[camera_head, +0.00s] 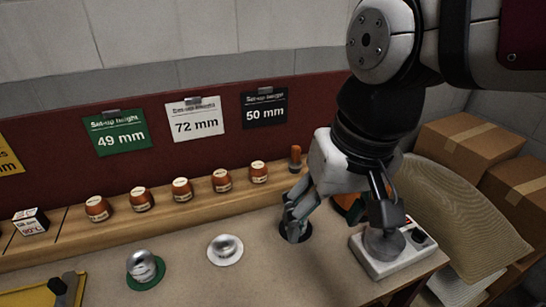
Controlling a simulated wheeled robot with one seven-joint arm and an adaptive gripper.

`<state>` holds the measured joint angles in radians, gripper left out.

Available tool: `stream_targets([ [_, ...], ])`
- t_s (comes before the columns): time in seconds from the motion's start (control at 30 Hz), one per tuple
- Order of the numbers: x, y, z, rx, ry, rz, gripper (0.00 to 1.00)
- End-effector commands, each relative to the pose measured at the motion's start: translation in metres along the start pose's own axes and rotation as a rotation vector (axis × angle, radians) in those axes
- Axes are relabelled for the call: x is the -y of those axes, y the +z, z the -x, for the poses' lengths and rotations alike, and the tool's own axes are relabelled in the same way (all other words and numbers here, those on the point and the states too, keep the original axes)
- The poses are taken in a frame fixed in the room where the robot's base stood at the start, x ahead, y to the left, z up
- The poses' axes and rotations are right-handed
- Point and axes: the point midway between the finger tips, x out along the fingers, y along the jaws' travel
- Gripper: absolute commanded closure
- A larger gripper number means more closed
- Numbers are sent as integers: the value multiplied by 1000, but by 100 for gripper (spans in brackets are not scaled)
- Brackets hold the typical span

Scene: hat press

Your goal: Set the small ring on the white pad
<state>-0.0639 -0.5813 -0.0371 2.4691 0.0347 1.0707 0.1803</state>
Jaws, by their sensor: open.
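I cannot make out a small ring for certain. My gripper (340,222) is open, low over the right part of the bench. Its left finger is over a black round pad (306,236) and hides part of it. I cannot tell whether the fingers touch anything.
A green pad (151,284) with another silver dome is left of the white pad. Several orange labelled pots (182,190) stand on a wooden ledge behind. An orange item (343,207) is partly hidden behind my gripper. Cardboard boxes (468,150) are at right. The front middle bench is clear.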

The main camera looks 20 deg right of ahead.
Motion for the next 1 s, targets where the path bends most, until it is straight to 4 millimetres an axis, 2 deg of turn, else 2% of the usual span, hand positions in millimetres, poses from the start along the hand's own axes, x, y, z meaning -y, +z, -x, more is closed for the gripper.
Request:
stream_targets([
  [0.1, -13, 23, 3, -37, 22, 86, 33],
  [0.2, -19, 34, 3, -50, 37, 136, 33],
  [0.33, -22, 40, 3, -55, 46, 163, 33],
  [0.63, -22, 40, 5, -57, 46, 165, 33],
  [0.73, -21, 39, 17, -75, 46, 166, 33],
  [1.0, -18, 31, 68, -163, 47, 172, 33],
])
